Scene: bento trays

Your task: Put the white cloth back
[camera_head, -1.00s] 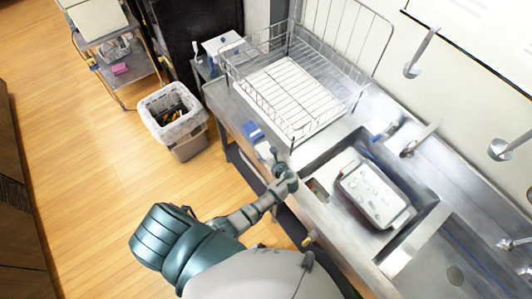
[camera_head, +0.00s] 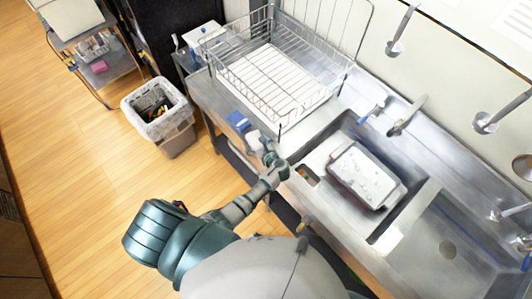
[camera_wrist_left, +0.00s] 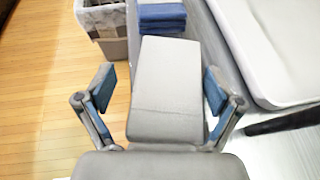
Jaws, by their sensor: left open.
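The white cloth (camera_head: 253,139) is a folded pale stack on the steel counter's left edge, beside a folded blue cloth (camera_head: 238,121). In the left wrist view the white cloth (camera_wrist_left: 168,90) shows as a pale block, with the blue cloth (camera_wrist_left: 160,16) just beyond it. My left gripper (camera_head: 266,154) is at the white cloth's near end. In the wrist view the left gripper (camera_wrist_left: 158,90) is open, with one finger on each side of the cloth. A gap shows on the left; the right finger looks very close, and contact cannot be told. My right gripper is not in view.
A wire dish rack (camera_head: 272,85) stands behind the cloths. A sink holding a white-lidded tray (camera_head: 364,176) lies to the right. A lined bin (camera_head: 172,138) stands on the floor to the left. The counter strip around the cloths is narrow.

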